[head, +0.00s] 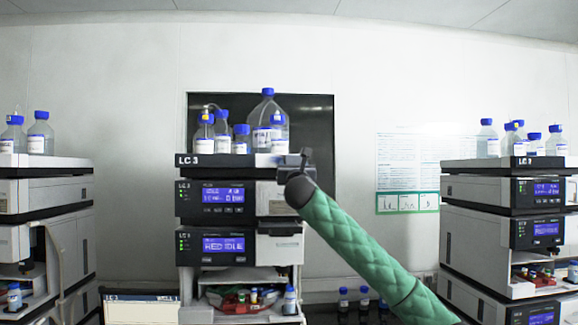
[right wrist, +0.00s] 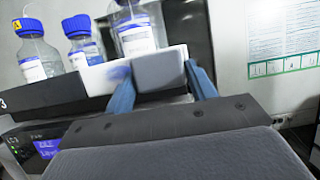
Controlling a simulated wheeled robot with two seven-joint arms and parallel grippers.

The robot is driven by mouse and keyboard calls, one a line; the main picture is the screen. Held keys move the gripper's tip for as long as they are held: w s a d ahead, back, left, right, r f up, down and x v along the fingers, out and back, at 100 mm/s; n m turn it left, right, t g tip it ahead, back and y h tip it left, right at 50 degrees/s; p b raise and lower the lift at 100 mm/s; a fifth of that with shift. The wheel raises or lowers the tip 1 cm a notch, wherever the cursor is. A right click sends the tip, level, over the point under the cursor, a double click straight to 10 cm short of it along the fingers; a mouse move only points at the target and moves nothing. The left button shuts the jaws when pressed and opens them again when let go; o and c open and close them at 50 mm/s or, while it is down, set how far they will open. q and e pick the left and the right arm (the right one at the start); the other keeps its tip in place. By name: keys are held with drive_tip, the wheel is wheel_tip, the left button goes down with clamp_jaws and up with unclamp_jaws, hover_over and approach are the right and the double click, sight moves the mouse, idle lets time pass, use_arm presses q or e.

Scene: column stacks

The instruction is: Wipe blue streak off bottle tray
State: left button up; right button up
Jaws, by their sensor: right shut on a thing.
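The bottle tray (head: 215,161) tops the middle LC 3 stack and holds several blue-capped bottles. Its dark and white front also shows in the right wrist view (right wrist: 45,96). A faint blurred blue streak (right wrist: 119,74) shows on the white part, just left of the grey block. My right gripper (head: 300,160) is at the tray's right front end. In the right wrist view its blue fingers (right wrist: 162,88) are shut on a grey block (right wrist: 160,70), which is up against or very near the tray front; contact is unclear. My left gripper is out of view.
A large clear bottle (head: 264,125) and smaller ones stand on the tray behind its front edge. Instrument stacks flank it at left (head: 45,190) and right (head: 500,200), with bottles on top. A poster (head: 408,165) hangs on the wall.

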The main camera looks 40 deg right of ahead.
sight(267, 161)
drive_tip(key=shift+p, duration=0.3)
drive_tip(key=shift+w+a+p, duration=0.25)
drive_tip(key=shift+a+p, duration=0.05)
drive_tip(key=shift+a, duration=0.1)
drive_tip(key=shift+w+a+p, duration=0.4)
drive_tip(key=shift+w+a, duration=0.05)
drive_tip(key=shift+a, duration=0.25)
drive_tip(key=shift+w+a+p, duration=0.4)
drive_tip(key=shift+a, duration=0.3)
drive_tip(key=shift+w+a+r+p, duration=0.1)
drive_tip(key=shift+w+a+p, duration=0.5)
drive_tip(key=shift+a, duration=0.25)
drive_tip(key=shift+w+a+p, duration=0.4)
drive_tip(key=shift+w+a, duration=0.05)
drive_tip(key=shift+a, duration=0.35)
drive_tip(key=shift+s+a, duration=0.1)
drive_tip(key=shift+s+a+f, duration=0.2)
drive_tip(key=shift+s+a, duration=0.05)
drive_tip(key=shift+s, duration=0.1)
drive_tip(key=shift+s+a+p, duration=0.1)
drive_tip(key=shift+s+a, duration=0.3)
drive_tip(key=shift+s, duration=0.3)
drive_tip(key=shift+s+a+p, duration=0.1)
drive_tip(key=shift+s+a, duration=0.3)
drive_tip(key=shift+s, duration=0.25)
drive_tip(key=shift+s+a+p, duration=0.1)
drive_tip(key=shift+s+a, duration=0.3)
drive_tip(key=shift+s, duration=0.3)
